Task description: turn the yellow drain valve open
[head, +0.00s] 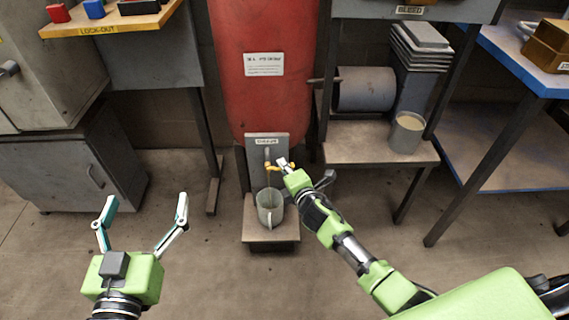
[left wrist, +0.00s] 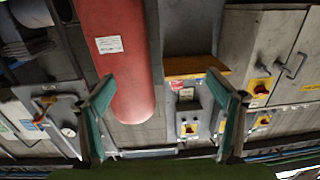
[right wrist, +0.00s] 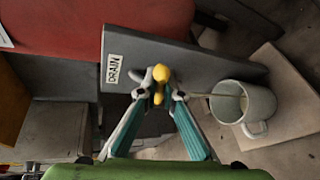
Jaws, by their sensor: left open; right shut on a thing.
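The yellow drain valve (head: 274,168) sits on a grey panel (head: 281,142) labelled DRAIN below the red tank (head: 265,100). In the right wrist view the valve's yellow handle (right wrist: 160,76) shows between the fingertips. My right gripper (head: 286,165) is shut on the handle; it also shows in the right wrist view (right wrist: 158,95). A grey mug (head: 270,207) stands on a small low stand under the valve. My left gripper (head: 146,212) is open and empty, well left of the valve; its fingers also show in the left wrist view (left wrist: 168,90).
A shelf (head: 372,150) with a bucket (head: 406,132) and a grey cylinder stands right of the tank. A blue-edged table (head: 520,70) is at the far right. A grey cabinet (head: 80,170) is on the left. The floor around my left gripper is clear.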

